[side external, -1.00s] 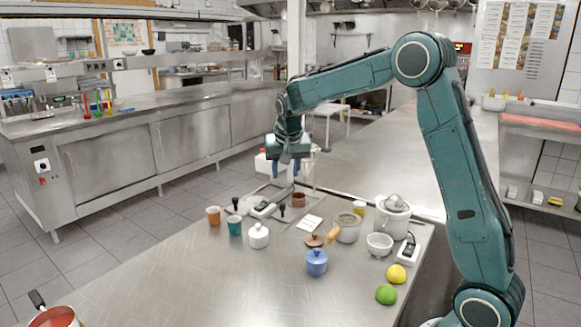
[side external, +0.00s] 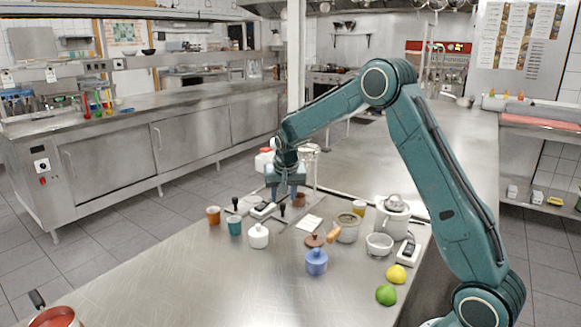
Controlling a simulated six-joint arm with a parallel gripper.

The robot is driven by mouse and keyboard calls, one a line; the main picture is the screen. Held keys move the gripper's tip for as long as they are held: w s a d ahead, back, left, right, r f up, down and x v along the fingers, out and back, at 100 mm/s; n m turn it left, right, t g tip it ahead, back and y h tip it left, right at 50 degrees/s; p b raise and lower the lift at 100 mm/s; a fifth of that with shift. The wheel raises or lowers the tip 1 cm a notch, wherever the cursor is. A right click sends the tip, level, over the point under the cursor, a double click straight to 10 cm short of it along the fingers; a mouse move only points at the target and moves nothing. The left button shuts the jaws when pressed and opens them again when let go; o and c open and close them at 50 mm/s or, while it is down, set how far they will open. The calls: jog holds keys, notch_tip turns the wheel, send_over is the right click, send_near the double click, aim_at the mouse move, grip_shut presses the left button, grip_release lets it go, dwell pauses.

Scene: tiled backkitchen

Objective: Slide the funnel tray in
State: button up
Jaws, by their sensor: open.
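My gripper (side external: 284,196) is open, pointing down over the far left part of the steel table. Its fingers are low, just left of a small brown cup (side external: 300,200), above a pale flat area. Whether they touch anything is too small to tell. I cannot clearly make out the funnel tray; a pale upright frame (side external: 310,166) stands behind my gripper, partly hidden by it. A white and dark device (side external: 262,211) lies just in front of my gripper, between two black-handled tools (side external: 235,205) (side external: 282,212).
A metal pot (side external: 347,227), juicer (side external: 392,216), white bowl (side external: 379,244), lemon (side external: 396,274) and lime (side external: 386,295) are right. The front left tabletop is mostly clear.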

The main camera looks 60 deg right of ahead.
aim_at(283, 204)
jog(key=shift+x, duration=1.85)
grip_shut()
